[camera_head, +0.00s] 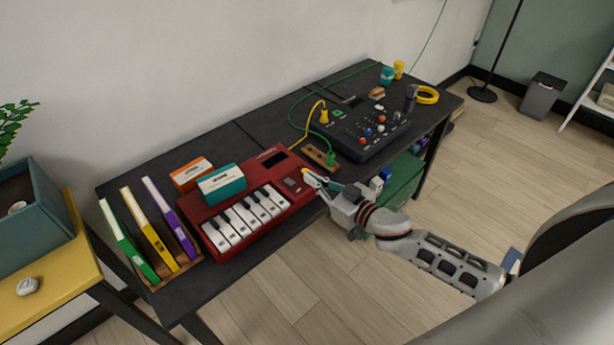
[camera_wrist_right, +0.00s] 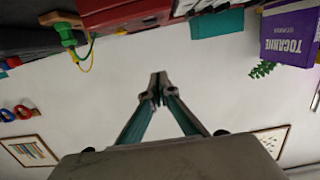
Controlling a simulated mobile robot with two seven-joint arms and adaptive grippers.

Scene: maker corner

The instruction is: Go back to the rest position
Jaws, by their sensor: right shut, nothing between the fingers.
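My right gripper (camera_head: 315,183) is at the front edge of the black desk, beside the right end of the red keyboard (camera_head: 250,205). In the right wrist view its two fingers (camera_wrist_right: 157,88) meet at the tips with nothing between them. The red keyboard also shows at the top of the right wrist view (camera_wrist_right: 120,14). I cannot tell whether the gripper touches the keyboard. My left gripper is in neither view.
The black desk (camera_head: 155,175) holds a wooden block with green and yellow cables (camera_head: 320,157), a dark mixer (camera_head: 362,132), two small boxes (camera_head: 221,184) and upright books (camera_head: 128,238). A green crate (camera_head: 400,178) is below the desk. Floor (camera_head: 300,290) in front is clear.

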